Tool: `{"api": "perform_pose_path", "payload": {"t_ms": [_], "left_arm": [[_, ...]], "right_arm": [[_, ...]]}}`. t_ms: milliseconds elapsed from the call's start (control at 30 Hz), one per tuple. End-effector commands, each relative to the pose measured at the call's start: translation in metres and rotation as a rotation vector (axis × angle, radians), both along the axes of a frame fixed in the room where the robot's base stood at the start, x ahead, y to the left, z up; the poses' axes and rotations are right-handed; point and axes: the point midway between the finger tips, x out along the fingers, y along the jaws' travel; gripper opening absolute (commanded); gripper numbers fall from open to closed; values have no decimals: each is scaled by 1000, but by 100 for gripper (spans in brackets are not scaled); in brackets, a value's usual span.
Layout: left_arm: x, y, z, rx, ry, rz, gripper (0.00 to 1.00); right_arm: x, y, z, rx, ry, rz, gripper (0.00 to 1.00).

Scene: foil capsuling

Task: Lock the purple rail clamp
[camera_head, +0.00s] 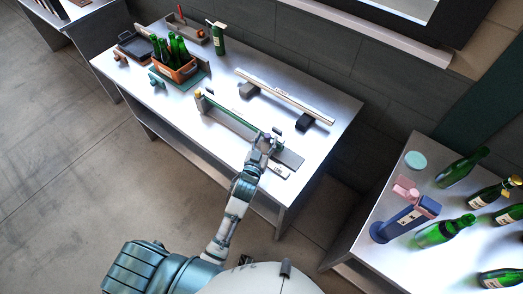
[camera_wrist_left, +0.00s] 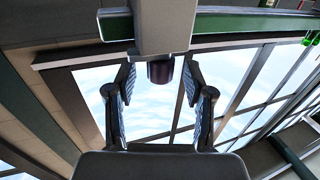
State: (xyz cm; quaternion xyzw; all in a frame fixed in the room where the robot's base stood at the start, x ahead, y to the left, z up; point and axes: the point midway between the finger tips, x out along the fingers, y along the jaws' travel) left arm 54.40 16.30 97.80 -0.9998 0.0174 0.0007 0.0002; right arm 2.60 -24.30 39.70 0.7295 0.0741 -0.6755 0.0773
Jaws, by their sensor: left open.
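A long green rail (camera_head: 236,120) lies on a grey base on the workbench, with a yellow piece (camera_head: 198,94) at its left end. My left gripper (camera_head: 265,140) is over the right end of this rail. In the left wrist view the left gripper (camera_wrist_left: 160,78) is open, one finger on each side of a dark purple knob (camera_wrist_left: 160,70). The knob is under a grey block (camera_wrist_left: 165,25) beside a green bar (camera_wrist_left: 240,24). The fingers look apart from the knob. In the head view my gripper largely hides the purple clamp. My right gripper is not in view.
Behind the rail, a pale bar (camera_head: 285,96) rests on two dark blocks. A crate (camera_head: 181,77) of green bottles stands to the left. On the right-hand table are a blue and pink device (camera_head: 405,217) and several bottles. The bench's front left is clear.

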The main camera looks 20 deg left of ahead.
Motion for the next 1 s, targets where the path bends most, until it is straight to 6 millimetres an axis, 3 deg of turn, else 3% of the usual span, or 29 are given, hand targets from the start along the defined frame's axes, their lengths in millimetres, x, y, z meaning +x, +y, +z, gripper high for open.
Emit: {"api": "perform_pose_path", "payload": {"t_ms": [200,433,600,867,1000], "left_arm": [[-50,0,-1,-1,4,0,53],[-90,1,-1,0,2,0,53],[-101,1,0,0,1,0,53],[-101,1,0,1,0,-1,53],[-96,-13,8,-1,-33,-55,53]], "right_arm": [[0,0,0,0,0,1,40],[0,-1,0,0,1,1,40],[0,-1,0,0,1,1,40],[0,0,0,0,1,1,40],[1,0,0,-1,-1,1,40]]}}
